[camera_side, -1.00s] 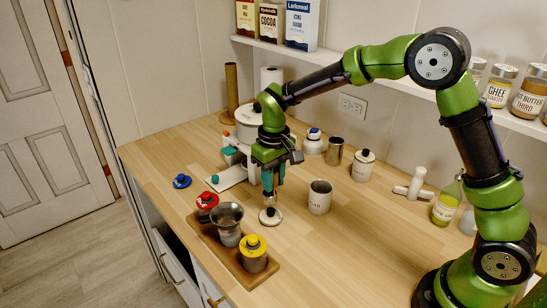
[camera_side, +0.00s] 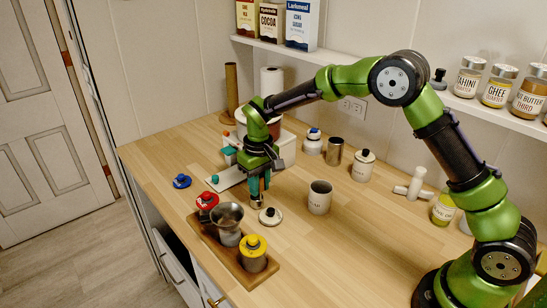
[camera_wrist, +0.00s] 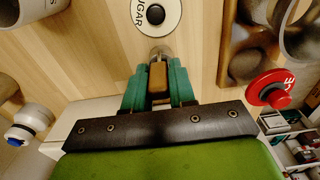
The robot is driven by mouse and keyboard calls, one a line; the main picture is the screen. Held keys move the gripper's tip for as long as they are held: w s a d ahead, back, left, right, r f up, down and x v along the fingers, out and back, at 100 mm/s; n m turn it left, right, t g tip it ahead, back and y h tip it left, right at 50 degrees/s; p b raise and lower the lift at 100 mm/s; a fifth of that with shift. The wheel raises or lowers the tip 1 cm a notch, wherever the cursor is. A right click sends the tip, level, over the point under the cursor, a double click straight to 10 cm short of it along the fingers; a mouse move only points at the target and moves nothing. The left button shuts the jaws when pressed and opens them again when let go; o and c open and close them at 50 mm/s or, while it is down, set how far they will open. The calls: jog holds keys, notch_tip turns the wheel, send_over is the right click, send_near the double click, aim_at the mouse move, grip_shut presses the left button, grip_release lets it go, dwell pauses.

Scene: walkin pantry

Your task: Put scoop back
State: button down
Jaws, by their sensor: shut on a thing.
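My gripper (camera_side: 259,190) is low over the counter, behind the wooden tray, its fingers pointing down. In the wrist view my gripper (camera_wrist: 158,80) is shut on the brown handle of the scoop (camera_wrist: 158,76). A bit of shiny metal shows beyond the handle; the rest of the scoop is hidden, and it is too small to make out in the side view. A round white lid (camera_side: 270,216) with a black knob lies on the counter beside my gripper; in the wrist view the lid (camera_wrist: 172,10) reads SUGAR. An open canister (camera_side: 319,198) stands to the right.
A blue lid (camera_side: 181,181) lies at left. Several canisters stand behind, near the wall. The counter's right front is clear.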

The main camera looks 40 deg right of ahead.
jog(key=c, duration=0.9)
grip_release()
jog(key=shift+f, duration=0.1)
jog(key=shift+c, duration=0.2)
notch_tip(320, 180, up, 12)
jog(key=shift+s+f, duration=0.1)
jog(key=s+d+r+m+t+y, duration=0.1)
jog(key=s+d+r+t, duration=0.1)
jog(key=s+r, duration=0.5)
jog(key=s+d+r+m+t+y, duration=0.1)
jog(key=s+d+r+t, duration=0.15)
jog(key=s, duration=0.85)
jog(key=s+f+m+t, duration=0.2)
jog(key=s, duration=0.6)
jog(key=shift+s+d+f, duration=0.2)
jog(key=shift+d, duration=0.15)
jog(key=shift+t, duration=0.25)
